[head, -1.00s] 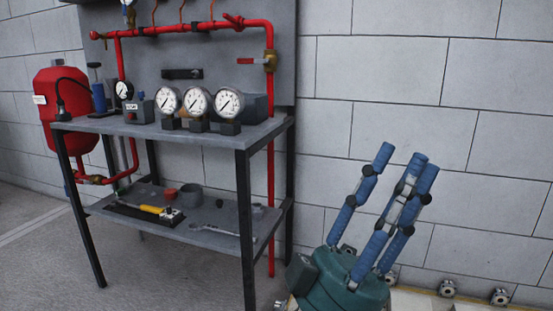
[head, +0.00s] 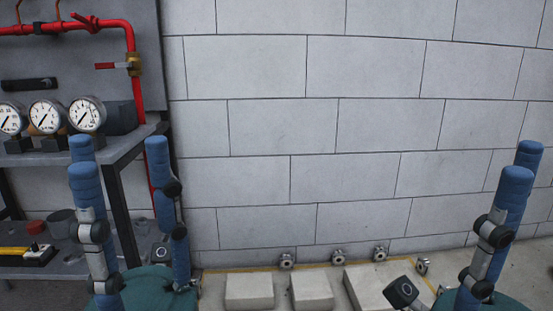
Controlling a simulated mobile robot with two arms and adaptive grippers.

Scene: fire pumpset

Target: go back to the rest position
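My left gripper (head: 119,150) is at the lower left. It has a teal body and blue jointed fingers that point up, straight and spread apart. It is open, with nothing between the fingers. It stands in front of the workbench's right end and hides part of it. My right gripper (head: 518,162) is at the lower right edge, with two blue fingers pointing up, straight. It looks open and nothing is seen in it. Part of it lies outside the frame.
The grey workbench (head: 135,143) with several gauges (head: 87,113) and a red pipe (head: 85,26) stands at the left. Its lower shelf holds a yellow-handled tool (head: 15,251). Pale blocks (head: 250,290) and metal fittings (head: 338,257) lie low before the bare block wall (head: 300,130).

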